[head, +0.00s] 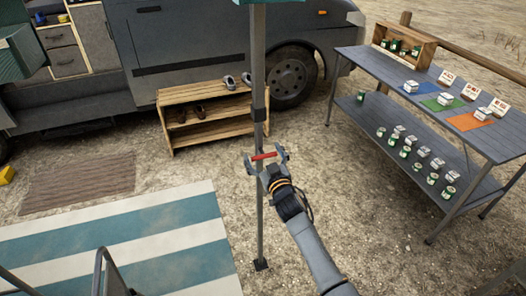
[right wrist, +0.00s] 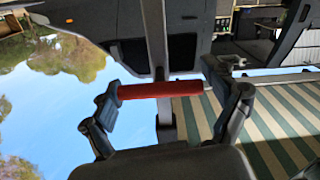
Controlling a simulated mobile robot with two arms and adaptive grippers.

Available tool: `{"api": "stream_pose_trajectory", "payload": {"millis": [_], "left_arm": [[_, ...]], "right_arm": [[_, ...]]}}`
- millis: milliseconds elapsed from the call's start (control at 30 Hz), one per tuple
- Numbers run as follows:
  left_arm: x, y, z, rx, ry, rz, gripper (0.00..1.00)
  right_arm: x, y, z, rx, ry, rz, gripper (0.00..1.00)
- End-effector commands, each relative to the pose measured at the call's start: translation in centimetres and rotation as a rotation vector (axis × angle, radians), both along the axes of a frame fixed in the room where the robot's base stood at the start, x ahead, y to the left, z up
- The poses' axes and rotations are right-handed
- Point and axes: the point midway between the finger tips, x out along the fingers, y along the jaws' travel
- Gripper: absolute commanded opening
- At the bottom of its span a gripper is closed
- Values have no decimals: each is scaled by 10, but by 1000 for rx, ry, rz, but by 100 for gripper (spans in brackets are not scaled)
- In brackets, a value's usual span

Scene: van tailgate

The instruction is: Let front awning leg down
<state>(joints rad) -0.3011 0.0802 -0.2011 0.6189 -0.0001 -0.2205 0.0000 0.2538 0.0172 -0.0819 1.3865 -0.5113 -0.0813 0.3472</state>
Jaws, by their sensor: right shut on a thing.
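The front awning leg (head: 259,205) is a grey upright pole in the middle of the head view, with a dark collar (head: 259,115) partway up. Its dark foot (head: 261,264) is at the ground beside the striped mat; I cannot tell whether it touches. A red handle (head: 264,156) sticks across the leg below the collar. My right gripper (head: 266,158) is shut on this handle, a finger at each end. In the right wrist view the red handle (right wrist: 160,90) spans between the fingers, with the leg (right wrist: 155,40) behind it. My left gripper is not in view.
A wooden shoe rack (head: 205,98) stands behind the leg, next to the van (head: 195,45). A grey two-level table (head: 440,75) with cans and boxes stands at right. A striped mat (head: 120,245) and a brown mat (head: 80,185) lie at left. Bare ground lies between leg and table.

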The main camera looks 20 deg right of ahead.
Motion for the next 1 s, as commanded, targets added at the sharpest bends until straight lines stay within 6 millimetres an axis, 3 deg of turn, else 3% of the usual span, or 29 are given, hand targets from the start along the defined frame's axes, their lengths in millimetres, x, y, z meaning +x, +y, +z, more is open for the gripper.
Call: {"api": "stream_pose_trajectory", "payload": {"millis": [33,300,767,800,867,1000], "left_arm": [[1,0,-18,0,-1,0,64],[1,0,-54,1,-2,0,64],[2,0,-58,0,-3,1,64],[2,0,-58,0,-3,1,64],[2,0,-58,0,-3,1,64],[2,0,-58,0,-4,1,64]], "right_arm": [[0,0,-21,7,3,-2,30],[0,0,-65,8,0,-1,30],[1,0,-70,11,-3,0,30],[1,0,-70,12,-3,-1,91],[1,0,-70,10,-3,-1,100],[1,0,-70,8,-3,-1,100]]}}
